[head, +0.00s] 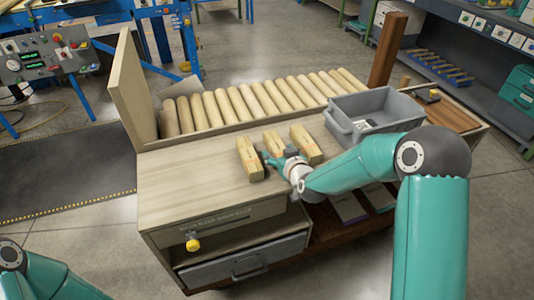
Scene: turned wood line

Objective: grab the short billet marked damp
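Three short wooden billets lie side by side on the pale bench top (185,180): a left one (249,157), a middle one (273,142) and a right one (305,143). Each has small reddish marks, too small to read, so I cannot tell which is marked damp. My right gripper (271,159) is low at the near end of the middle billet, between the outer two. It partly hides that end. I cannot tell whether its fingers touch or grip the billet. Only part of my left arm shows at the bottom left; its gripper is out of view.
A row of long rounded billets (240,103) lies behind, between an upright board (130,90) and a dark post (388,50). A grey bin (345,124) stands to the right. The bench's left part is clear.

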